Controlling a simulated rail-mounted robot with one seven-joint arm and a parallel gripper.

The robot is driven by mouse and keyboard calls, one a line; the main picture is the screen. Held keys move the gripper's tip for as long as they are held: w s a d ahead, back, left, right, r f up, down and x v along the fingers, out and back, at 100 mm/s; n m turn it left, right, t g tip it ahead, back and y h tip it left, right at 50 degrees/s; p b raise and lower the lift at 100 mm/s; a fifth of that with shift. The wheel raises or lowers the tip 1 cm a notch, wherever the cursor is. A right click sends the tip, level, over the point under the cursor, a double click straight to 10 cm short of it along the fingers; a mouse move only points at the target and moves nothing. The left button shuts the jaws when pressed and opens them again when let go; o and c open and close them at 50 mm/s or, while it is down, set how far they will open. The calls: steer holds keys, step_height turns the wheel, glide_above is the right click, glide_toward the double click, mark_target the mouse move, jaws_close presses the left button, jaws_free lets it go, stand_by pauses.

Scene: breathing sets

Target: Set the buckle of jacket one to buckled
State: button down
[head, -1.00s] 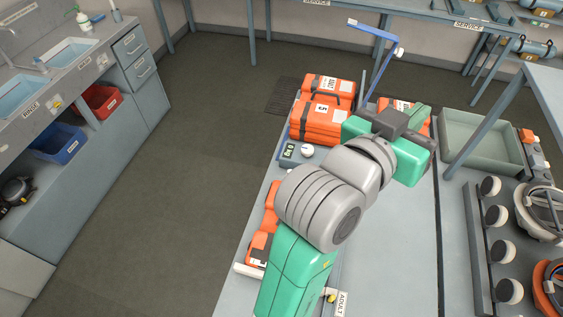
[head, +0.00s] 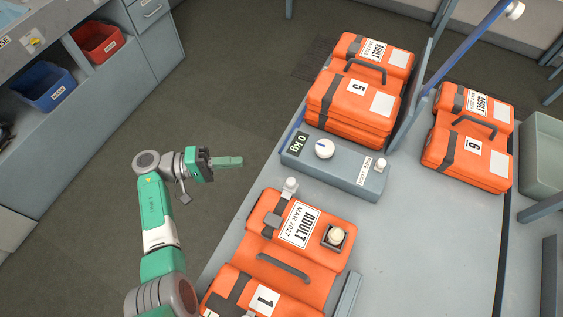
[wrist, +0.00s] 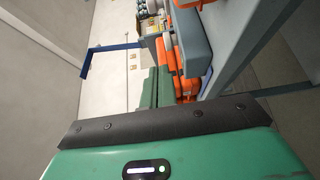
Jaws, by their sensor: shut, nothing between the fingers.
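Jacket one (head: 318,281) is orange, marked "1" on its near part and "ADULT MAR 2027" on its far part, and lies on the bench at the lower middle of the head view. A grey strap piece (head: 272,221) shows on its far part, and a dark strap (head: 237,290) on its near part. I cannot tell whether the buckle is fastened. My gripper (head: 229,162) is shut and empty, out over the floor to the left of the bench, apart from the jacket. Its green fingers (wrist: 150,88) also show in the wrist view.
A grey scale box (head: 335,172) reading "0 kg" stands just beyond the jacket. Orange jackets marked 5 (head: 354,100) and 6 (head: 467,150) lie farther back, with a blue post (head: 465,45) between them.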

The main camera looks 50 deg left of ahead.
mark_target(291, 182)
steer(key=w+d+p, duration=0.1)
steer(key=w+d, duration=0.6)
steer(key=d, duration=0.2)
steer(key=shift+w+d, duration=0.15)
stand_by(0.4)
